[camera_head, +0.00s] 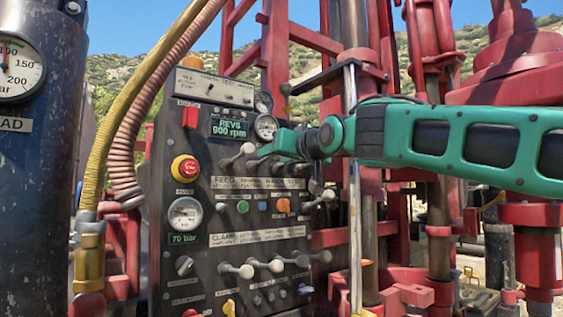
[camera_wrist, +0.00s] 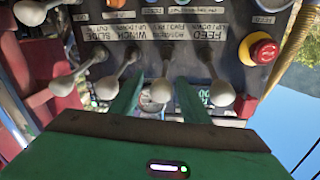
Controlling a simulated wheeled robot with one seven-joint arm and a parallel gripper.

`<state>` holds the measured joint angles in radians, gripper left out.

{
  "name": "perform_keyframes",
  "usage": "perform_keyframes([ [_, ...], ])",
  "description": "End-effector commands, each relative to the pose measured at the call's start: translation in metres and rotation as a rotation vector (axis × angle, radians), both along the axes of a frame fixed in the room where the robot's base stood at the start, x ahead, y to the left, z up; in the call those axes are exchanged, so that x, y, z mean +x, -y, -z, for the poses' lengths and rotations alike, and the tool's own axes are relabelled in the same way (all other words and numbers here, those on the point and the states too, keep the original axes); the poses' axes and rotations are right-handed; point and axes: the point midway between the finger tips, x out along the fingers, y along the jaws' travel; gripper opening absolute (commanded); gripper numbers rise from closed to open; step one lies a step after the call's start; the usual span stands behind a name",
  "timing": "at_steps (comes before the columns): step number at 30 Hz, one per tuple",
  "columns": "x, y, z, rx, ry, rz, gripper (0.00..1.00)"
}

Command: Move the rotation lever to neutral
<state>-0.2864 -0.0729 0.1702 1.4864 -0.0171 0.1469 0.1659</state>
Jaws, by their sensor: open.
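A row of levers with pale ball knobs stands on the dark control panel (camera_head: 205,215). In the wrist view, turned upside down, the panel labels read feed, rotation, winch and slide from right to left. The rotation lever (camera_wrist: 162,91) appears to be the one under the rotation label. Its knob shows between the two fingers of my gripper (camera_wrist: 160,104), with a gap on each side. My gripper is open; I cannot tell how deep the knob lies between the fingers. In the head view my gripper (camera_head: 272,150) is at the upper lever row and hides part of it.
The feed lever (camera_wrist: 222,95) is close beside one finger and the winch lever (camera_wrist: 107,88) beside the other. A red emergency button (camera_head: 185,168) and a display reading 900 rpm (camera_head: 228,129) are left of my gripper. A lower lever row (camera_head: 276,265) stands below.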

Motion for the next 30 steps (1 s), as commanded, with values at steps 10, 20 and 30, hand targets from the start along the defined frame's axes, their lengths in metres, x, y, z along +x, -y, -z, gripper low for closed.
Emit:
perform_keyframes([
  [10, -0.042, 0.023, -0.001, 0.000, 0.003, 0.001, 0.42],
  [20, -0.083, 0.045, 0.000, 0.000, 0.000, 0.002, 0.42],
  [30, -0.091, 0.050, 0.001, 0.000, -0.002, 0.002, 0.42],
])
